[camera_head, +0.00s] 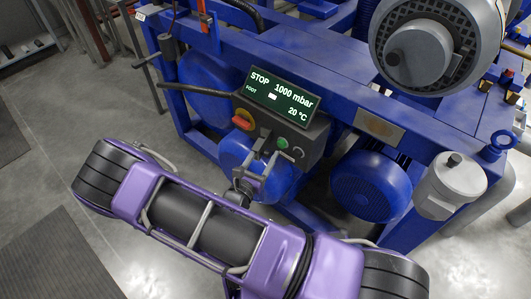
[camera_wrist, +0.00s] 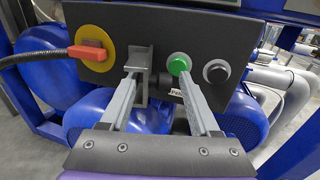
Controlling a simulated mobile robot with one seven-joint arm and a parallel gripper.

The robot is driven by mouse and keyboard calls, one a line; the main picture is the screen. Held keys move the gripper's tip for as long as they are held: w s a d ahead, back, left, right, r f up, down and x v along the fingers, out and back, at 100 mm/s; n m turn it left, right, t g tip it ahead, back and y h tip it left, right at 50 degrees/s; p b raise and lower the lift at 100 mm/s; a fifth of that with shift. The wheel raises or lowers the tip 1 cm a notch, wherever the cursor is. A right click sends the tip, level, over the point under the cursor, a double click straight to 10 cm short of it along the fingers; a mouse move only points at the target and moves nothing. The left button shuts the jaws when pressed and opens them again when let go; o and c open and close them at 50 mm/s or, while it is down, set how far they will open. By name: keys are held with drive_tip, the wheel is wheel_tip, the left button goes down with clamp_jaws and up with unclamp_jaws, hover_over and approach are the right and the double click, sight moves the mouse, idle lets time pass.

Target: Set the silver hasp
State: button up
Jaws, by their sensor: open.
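A grey metal bracket (camera_wrist: 141,58), which looks like the silver hasp, is on the dark control panel between the red rotary switch and the green button in the wrist view. My gripper (camera_wrist: 158,80) is open in front of the panel. Its left fingertip overlaps the bracket's lower part; I cannot tell whether they touch. Its right fingertip is just below the green button (camera_wrist: 180,64). Nothing is clearly held between the fingers. In the head view my gripper (camera_head: 262,165) reaches the panel's lower edge, and the hasp is small and hard to make out there.
The red switch (camera_wrist: 90,52) sits on a yellow disc left of the bracket. A black button (camera_wrist: 215,71) is to the right. The display (camera_head: 283,96) above reads STOP, 1000 mbar, 20 °C. Blue frame beams (camera_head: 345,80) and a blue motor (camera_head: 370,186) surround the panel.

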drive_tip(key=shift+w+d, duration=0.3)
drive_tip(key=shift+w, duration=0.15)
drive_tip(key=c, duration=1)
drive_tip(key=shift+s+d+f, duration=0.1)
drive_tip(key=shift+s+d, duration=0.05)
drive_tip(key=shift+d, duration=0.05)
idle(0.4)
